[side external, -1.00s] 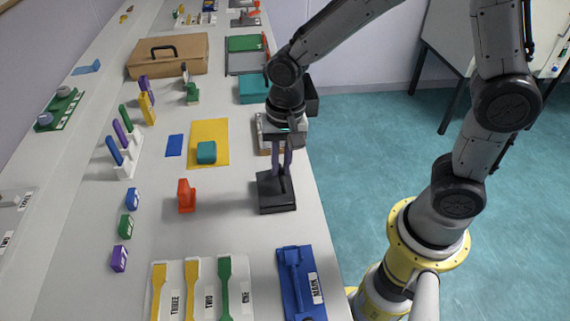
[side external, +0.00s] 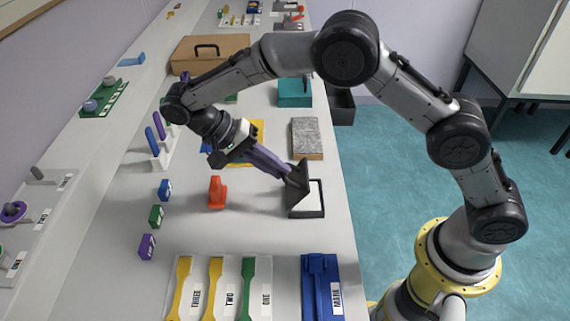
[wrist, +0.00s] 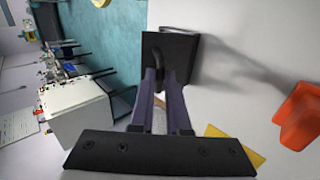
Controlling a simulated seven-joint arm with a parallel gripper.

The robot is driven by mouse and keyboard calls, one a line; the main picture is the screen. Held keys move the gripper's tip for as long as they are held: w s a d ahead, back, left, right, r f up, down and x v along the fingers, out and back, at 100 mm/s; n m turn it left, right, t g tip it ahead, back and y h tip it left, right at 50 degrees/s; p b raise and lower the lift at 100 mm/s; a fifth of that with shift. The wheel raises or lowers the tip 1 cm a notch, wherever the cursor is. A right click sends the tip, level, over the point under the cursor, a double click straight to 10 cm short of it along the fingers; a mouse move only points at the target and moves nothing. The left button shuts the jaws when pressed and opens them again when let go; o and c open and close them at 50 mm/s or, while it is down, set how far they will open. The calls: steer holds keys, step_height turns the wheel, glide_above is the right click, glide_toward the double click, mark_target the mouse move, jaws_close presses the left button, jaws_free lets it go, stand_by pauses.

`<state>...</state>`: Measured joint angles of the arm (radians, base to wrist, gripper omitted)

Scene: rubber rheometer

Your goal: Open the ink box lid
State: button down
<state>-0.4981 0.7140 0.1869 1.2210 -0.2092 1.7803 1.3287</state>
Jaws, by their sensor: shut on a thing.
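The black ink box (side external: 320,213) stands near the table's right edge in the side view. Its black lid (side external: 299,184) is raised and tilted steeply, and a white area shows inside the box. My gripper (side external: 284,172) reaches in from the left, tilted, with its purple fingers at the lid's handle. In the wrist view, the fingers of my gripper (wrist: 164,85) are closed around the dark handle on the lid (wrist: 184,52). The lid hides the box itself in the wrist view.
A red-orange block (side external: 216,193) stands left of the box. A grey stone-like block (side external: 306,138) lies behind it. A blue tray (side external: 321,285) marked MARK and a tray of coloured tools (side external: 225,285) lie in front. The table between the box and these trays is clear.

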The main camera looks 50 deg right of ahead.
steer(key=shift+w+a+f+g+h, duration=0.2)
steer(key=shift+w+a+g+h, duration=0.2)
steer(key=shift+g+h, duration=0.1)
steer(key=c, duration=0.9)
jaws_free()
steer(key=shift+r, duration=0.1)
steer(key=s+d+r, duration=0.1)
steer(key=s+r, duration=0.3)
steer(key=s+d+r, duration=0.2)
steer(key=s+r, duration=0.2)
steer(key=s+d+r, duration=0.2)
steer(key=s+r, duration=0.2)
steer(key=s, duration=0.1)
steer(key=shift+d+r, duration=0.2)
steer(key=shift+r, duration=0.2)
